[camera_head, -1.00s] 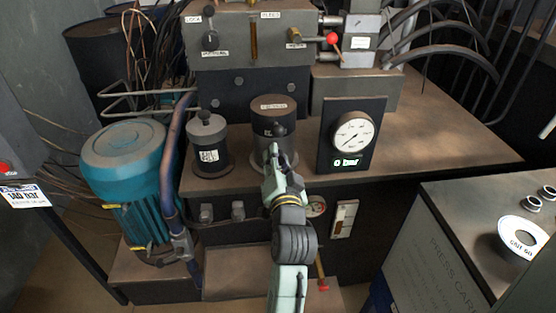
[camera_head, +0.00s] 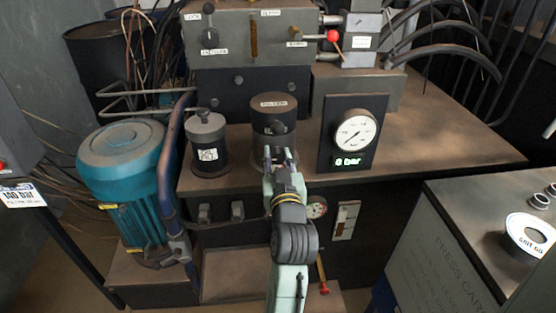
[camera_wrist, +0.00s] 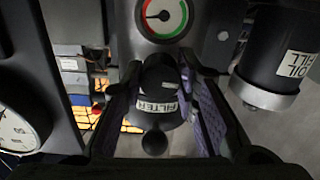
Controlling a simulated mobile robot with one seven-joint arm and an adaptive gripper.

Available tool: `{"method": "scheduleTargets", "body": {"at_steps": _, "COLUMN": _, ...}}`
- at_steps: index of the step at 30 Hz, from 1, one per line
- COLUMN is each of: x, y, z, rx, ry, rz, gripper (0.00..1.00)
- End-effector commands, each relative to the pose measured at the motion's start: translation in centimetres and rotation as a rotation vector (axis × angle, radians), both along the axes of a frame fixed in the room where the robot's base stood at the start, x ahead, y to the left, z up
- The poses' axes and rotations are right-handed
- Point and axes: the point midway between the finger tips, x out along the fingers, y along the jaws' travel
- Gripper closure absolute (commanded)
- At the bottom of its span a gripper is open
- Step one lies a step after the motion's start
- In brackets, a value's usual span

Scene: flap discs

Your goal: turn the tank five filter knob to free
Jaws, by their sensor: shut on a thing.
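The tank five filter is a dark cylinder (camera_head: 272,104) with a pale label on its top edge, standing at the front of the bench in the head view. A black knob (camera_head: 277,127) shows on its front. In the wrist view the dark knob (camera_wrist: 160,76) sits between my fingers, with a FILTER label (camera_wrist: 158,106) and a small black ball (camera_wrist: 154,143) beside it. My gripper (camera_head: 279,154) reaches in from the front, shut on the knob, one finger on each side. It also shows in the wrist view (camera_wrist: 163,100). The knob's setting marks are not readable.
An oil fill canister (camera_head: 206,145) stands left of the filter, a pressure gauge (camera_head: 354,133) reading 0 bar right of it. A small red-green gauge (camera_wrist: 164,16) is close to my fingers. A teal motor (camera_head: 122,165) is at left, a press cart (camera_head: 470,215) at right.

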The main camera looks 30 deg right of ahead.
Motion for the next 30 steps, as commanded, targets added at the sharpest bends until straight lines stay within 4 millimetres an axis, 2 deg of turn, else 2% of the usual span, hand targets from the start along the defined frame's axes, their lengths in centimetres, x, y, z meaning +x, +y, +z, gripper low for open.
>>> {"method": "scheduleTargets", "body": {"at_steps": 9, "x": 0.06, "y": 0.02, "z": 0.19, "rx": -0.087, "ry": 0.036, "rz": 0.000, "gripper": 1.00}}
{"method": "scheduleTargets", "body": {"at_steps": 23, "x": 0.06, "y": 0.02, "z": 0.22, "rx": -0.099, "ry": 0.042, "rz": 0.000, "gripper": 1.00}}
{"method": "scheduleTargets", "body": {"at_steps": 24, "x": 0.06, "y": 0.02, "z": 0.22, "rx": -0.099, "ry": 0.042, "rz": 0.000, "gripper": 0.71}}
{"method": "scheduleTargets", "body": {"at_steps": 30, "x": 0.04, "y": 0.01, "z": 0.14, "rx": -0.098, "ry": 0.044, "rz": 0.000, "gripper": 0.58}}
